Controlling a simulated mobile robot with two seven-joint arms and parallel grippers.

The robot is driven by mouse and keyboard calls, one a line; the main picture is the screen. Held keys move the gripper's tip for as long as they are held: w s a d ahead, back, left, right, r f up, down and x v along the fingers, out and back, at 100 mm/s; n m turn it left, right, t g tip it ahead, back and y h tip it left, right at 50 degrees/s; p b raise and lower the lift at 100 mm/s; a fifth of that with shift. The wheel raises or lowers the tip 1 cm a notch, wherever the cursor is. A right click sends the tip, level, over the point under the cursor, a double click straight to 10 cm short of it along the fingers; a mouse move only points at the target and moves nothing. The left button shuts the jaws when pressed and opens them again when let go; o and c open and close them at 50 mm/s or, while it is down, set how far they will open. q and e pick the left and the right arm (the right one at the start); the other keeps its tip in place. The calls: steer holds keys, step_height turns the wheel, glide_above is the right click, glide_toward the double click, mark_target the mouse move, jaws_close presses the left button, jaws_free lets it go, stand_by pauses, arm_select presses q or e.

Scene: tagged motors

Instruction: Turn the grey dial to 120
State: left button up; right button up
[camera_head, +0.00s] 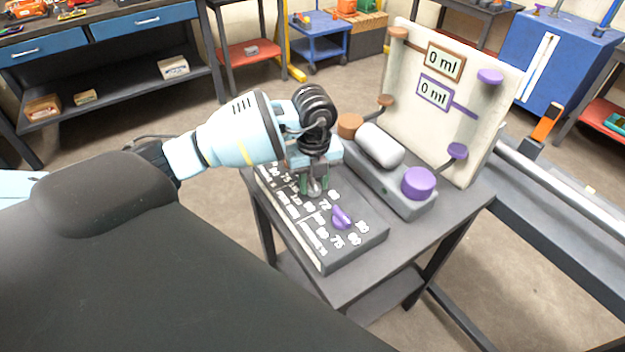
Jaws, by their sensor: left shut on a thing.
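The grey dial (314,191) is on the dark sloped dial panel (350,246), mostly hidden by my left gripper. My left gripper (315,184) comes down from above and is shut on the grey dial. White numbers surround the dial, but the gripper covers part of them, and I cannot tell which one the dial points to. My right gripper is not in view.
A purple dial (341,217) sits close beside my gripper on the same panel. Behind it stands a grey base (395,190) with a light cylinder (380,146), an orange knob (350,125) and a purple knob (418,182). An upright board (415,120) has two "0 ml" signs.

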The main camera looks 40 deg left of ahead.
arm_select(q)
steer(key=m, duration=0.3)
steer(key=shift+r+m, duration=0.1)
steer(key=shift+m, duration=0.2)
steer(key=m, duration=0.3)
steer(key=shift+m+p, duration=0.3)
steer(key=shift+p, duration=0.1)
steer(key=m, duration=0.3)
steer(key=shift+m, duration=2.2)
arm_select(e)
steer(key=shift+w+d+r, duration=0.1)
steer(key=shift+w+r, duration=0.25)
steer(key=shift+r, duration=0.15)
arm_select(q)
steer(key=o, duration=1)
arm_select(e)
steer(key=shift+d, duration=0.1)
